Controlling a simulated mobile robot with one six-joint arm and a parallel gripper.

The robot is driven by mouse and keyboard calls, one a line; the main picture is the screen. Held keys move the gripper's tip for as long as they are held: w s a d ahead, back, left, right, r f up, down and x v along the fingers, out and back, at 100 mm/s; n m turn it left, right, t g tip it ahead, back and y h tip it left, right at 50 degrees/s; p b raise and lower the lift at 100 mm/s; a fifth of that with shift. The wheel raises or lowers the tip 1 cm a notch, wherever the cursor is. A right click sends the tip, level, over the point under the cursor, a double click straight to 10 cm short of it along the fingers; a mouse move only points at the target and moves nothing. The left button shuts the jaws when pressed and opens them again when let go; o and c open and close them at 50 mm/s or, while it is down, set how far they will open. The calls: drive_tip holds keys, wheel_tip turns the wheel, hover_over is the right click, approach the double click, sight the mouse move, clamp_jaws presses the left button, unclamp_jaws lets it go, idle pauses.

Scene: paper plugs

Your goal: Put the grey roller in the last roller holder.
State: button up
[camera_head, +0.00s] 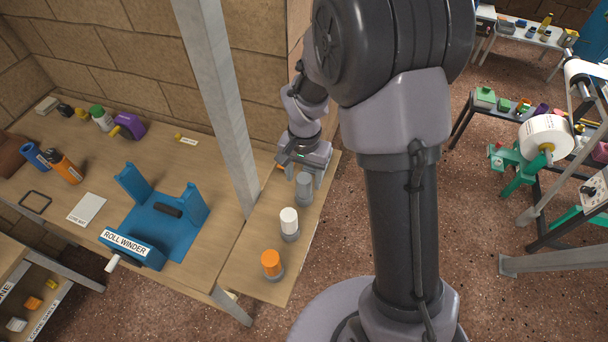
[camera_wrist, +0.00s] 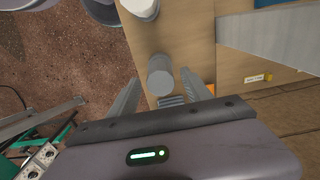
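The grey roller (camera_head: 304,187) stands upright at the far end of the narrow wooden shelf, in line with the other rollers. Whether its base is seated in a grey holder is not clear. My gripper (camera_head: 306,174) is just behind it, fingers pointing down. In the wrist view, the grey roller (camera_wrist: 160,76) shows between the tips of my gripper (camera_wrist: 160,75), with a gap on each side. The fingers are open and not touching it. A white roller (camera_head: 289,220) and an orange roller (camera_head: 271,262) stand upright in grey round holders nearer the front.
A blue roll winder (camera_head: 175,230) stands on the wooden bench (camera_head: 100,160) at left. A grey post (camera_head: 222,100) rises close to the left of the rollers. Open floor is right of the shelf.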

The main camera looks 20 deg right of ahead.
drive_tip(key=shift+r, duration=0.1)
drive_tip(key=s+r+t+p, duration=0.2)
drive_tip(key=s+r+p, duration=0.1)
drive_tip(key=r, duration=1.6)
drive_tip(key=s+a+r+n+t+y, duration=0.1)
drive_tip(key=s+a+r+t, duration=0.1)
drive_tip(key=s, duration=0.6)
drive_tip(key=s+a+r+n+t+y, duration=0.1)
drive_tip(key=s+r, duration=0.3)
drive_tip(key=s, duration=0.3)
drive_tip(key=shift+s+a+r+n+t, duration=0.3)
drive_tip(key=shift+s+a+n+t, duration=0.1)
